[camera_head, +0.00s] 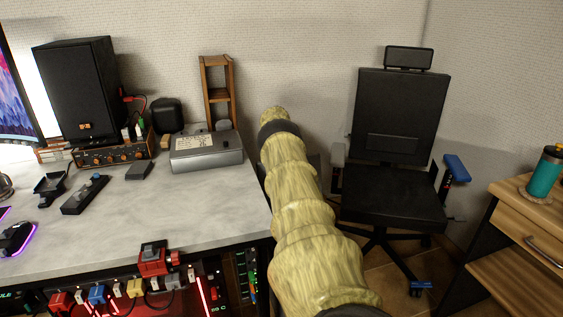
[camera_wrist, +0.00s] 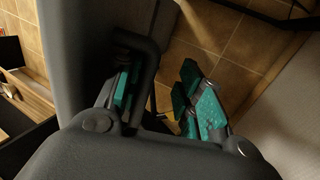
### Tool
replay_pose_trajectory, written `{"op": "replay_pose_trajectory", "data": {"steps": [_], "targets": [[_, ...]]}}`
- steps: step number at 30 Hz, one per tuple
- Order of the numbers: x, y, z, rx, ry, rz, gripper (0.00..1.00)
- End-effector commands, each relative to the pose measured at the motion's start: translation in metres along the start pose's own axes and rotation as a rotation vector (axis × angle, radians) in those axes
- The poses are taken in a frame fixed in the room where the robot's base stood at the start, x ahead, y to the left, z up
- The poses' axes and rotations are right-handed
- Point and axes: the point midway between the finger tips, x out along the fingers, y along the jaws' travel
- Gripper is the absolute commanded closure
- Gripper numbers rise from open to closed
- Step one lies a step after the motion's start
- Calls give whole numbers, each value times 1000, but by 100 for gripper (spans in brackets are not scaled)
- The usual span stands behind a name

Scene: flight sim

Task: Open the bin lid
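My gripper (camera_wrist: 165,92) shows in the wrist view with its two teal-padded fingers spread apart. A large dark grey body (camera_wrist: 78,45) fills the left of that view, close to the gripper. A dark bar or loop (camera_wrist: 147,75) passes in front of the left finger and partly covers it; I cannot tell whether they touch. The grey body may be the bin, but I cannot make out a lid for certain. In the head view my arm reaches between the desk and the chair, hiding my gripper and most of what stands behind it.
A black office chair (camera_head: 393,195) stands right of my arm. A grey-topped desk (camera_head: 215,208) with a speaker (camera_head: 80,92) and a grey box (camera_head: 206,152) is on the left. A wooden cabinet (camera_head: 525,230) stands at the far right. Tiled floor (camera_wrist: 225,45) shows below my gripper.

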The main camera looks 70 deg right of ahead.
Motion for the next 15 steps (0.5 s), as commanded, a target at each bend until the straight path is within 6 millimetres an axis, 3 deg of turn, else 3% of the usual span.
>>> {"op": "replay_pose_trajectory", "data": {"steps": [9,15], "targets": [[-29,15,0,10,31,-30,66],[-40,12,-5,12,95,-54,66]]}}
